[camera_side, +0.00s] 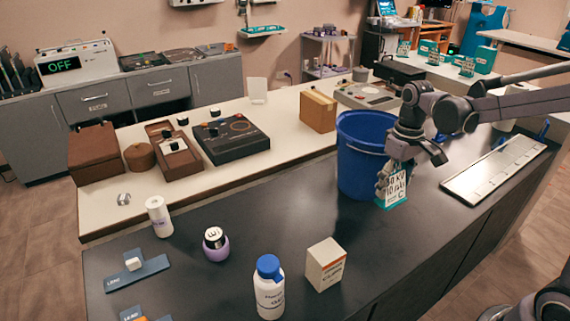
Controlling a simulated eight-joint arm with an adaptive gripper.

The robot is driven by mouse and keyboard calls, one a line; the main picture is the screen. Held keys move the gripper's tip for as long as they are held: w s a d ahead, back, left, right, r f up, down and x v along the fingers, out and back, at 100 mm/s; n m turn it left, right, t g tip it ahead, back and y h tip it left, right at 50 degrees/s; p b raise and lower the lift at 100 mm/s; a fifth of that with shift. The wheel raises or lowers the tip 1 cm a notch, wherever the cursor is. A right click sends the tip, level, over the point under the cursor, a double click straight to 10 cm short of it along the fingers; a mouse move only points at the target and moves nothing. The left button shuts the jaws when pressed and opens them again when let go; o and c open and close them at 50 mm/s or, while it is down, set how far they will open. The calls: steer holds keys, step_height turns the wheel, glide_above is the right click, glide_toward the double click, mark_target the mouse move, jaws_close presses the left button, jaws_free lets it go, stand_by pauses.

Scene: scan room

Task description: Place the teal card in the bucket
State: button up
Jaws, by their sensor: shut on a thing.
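The teal card (396,202) has a white printed face and a teal lower edge. It stands roughly upright low over the dark counter, just right of the bucket; I cannot tell whether it touches the counter. My gripper (391,172) is shut on the card from above, and its fingers hide part of the card's top. The blue bucket (357,165) stands on the dark counter directly left of my gripper. Its right side is partly hidden by my arm, and its inside floor is out of sight.
A white-and-blue bottle (269,291), a small box (326,265) and a purple-based jar (215,244) stand at the front. A long pale tray (495,168) lies on the right. Similar teal-and-white cards (467,67) stand behind.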

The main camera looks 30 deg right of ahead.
steer(key=shift+w+a+r, duration=0.15)
steer(key=shift+a+r, duration=0.05)
steer(key=shift+a, duration=0.1)
steer(key=w+a+r+n, duration=0.2)
steer(key=w+a+r, duration=0.1)
steer(key=w+r, duration=1.25)
steer(key=w+d+r+m, duration=0.2)
steer(key=d+r, duration=0.2)
steer(key=d, duration=0.8)
step_height(320, 180, down, 11)
steer(key=d, duration=0.1)
steer(key=shift+s, duration=0.25)
steer(key=shift+d, duration=0.1)
